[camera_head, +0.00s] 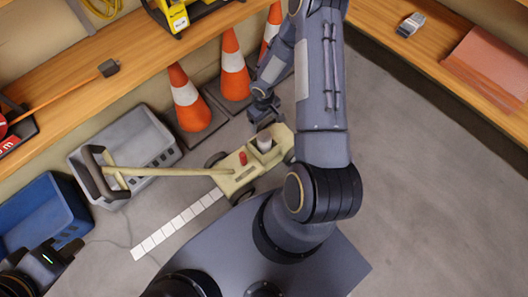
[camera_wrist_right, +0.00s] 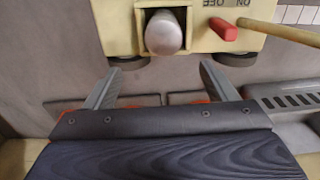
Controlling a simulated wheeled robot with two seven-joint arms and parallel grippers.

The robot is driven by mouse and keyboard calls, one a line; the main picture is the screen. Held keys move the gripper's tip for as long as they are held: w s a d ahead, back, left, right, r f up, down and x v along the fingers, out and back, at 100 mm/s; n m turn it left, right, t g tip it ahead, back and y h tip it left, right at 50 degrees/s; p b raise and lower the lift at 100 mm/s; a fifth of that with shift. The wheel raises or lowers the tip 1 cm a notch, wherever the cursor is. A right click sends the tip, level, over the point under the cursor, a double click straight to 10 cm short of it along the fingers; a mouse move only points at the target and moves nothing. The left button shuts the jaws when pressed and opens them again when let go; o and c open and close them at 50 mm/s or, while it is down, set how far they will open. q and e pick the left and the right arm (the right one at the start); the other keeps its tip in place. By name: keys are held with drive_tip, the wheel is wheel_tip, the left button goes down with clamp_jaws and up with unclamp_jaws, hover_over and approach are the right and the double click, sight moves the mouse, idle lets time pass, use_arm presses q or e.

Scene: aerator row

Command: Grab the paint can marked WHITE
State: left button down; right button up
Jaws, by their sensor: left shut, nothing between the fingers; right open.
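A small pale-yellow wheeled machine (camera_head: 240,172) stands on the floor with a long handle and a red switch. A grey-white can-like cylinder (camera_head: 264,142) sits in its square holder; no WHITE marking is readable on it. In the right wrist view the cylinder (camera_wrist_right: 164,32) shows at the top, its rounded end facing me. My right gripper (camera_head: 264,110) is open and empty close beside the holder; in its wrist view the two fingers (camera_wrist_right: 162,72) are spread below the cylinder, not around it. My left gripper (camera_head: 66,250) is shut and empty at the lower left.
Orange-white cones (camera_head: 186,98) stand behind the machine along the wooden bench (camera_head: 140,55). White floor squares (camera_head: 180,220) run beside the machine. Open floor (camera_head: 430,180) lies at right.

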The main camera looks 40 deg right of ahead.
sight(264, 136)
drive_tip(key=f+b, duration=0.1)
drive_tip(key=f, duration=0.3)
drive_tip(key=f+b, duration=0.1)
drive_tip(key=f, duration=0.2)
drive_tip(key=f+b, duration=0.2)
drive_tip(key=f, duration=0.2)
drive_tip(key=shift+s+a+f, duration=0.15)
drive_tip(key=shift+s+f, duration=0.2)
drive_tip(key=shift+r, duration=0.1)
clamp_jaws()
